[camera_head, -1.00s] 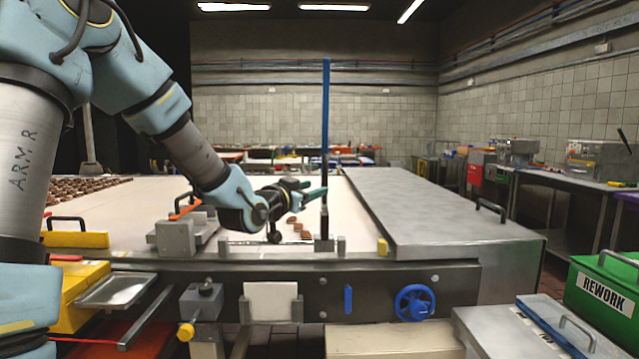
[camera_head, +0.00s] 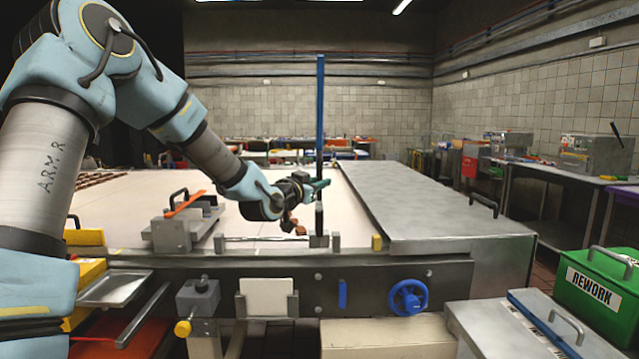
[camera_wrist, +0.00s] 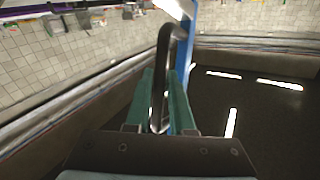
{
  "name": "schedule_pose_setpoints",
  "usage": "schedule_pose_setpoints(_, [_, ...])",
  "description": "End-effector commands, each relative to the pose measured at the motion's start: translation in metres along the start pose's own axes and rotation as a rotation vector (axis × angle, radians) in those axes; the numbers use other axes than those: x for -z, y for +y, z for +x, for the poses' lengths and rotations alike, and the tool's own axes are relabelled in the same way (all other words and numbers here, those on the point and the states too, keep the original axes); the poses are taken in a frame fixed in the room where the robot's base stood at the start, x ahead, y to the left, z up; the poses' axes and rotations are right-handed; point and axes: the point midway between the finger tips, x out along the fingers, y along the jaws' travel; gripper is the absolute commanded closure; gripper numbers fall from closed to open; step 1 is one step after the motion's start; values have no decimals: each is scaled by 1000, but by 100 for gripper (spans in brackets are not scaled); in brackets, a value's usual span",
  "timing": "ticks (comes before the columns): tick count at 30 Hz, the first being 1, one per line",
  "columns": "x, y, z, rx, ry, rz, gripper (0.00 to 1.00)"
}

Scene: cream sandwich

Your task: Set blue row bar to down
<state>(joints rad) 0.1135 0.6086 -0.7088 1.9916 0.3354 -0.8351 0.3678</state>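The blue row bar (camera_head: 320,110) stands upright at the front edge of the pale table, its lower part dark. In the wrist view the blue bar (camera_wrist: 185,55) rises just right of a dark looped handle (camera_wrist: 163,60). My gripper (camera_head: 318,187) is at the lower part of the bar. In the wrist view its green fingers (camera_wrist: 162,105) lie on either side of the handle, with little room between. Whether they press on it, I cannot tell. The bar hides part of the fingers in the head view.
A metal cover (camera_head: 420,205) with a handle lies right of the bar. A clamp-like metal block (camera_head: 172,235) with an orange lever stands left on the table edge. A blue handwheel (camera_head: 408,297) is on the front panel. A green REWORK box (camera_head: 600,285) is at right.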

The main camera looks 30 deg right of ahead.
Motion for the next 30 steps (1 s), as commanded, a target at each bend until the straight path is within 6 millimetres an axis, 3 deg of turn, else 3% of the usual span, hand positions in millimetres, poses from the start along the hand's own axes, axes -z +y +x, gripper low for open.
schedule_pose_setpoints(5, [0, 0, 0, 0, 0, 0, 100])
schedule_pose_setpoints(30, [0, 0, 0, 0, 0, 0, 100])
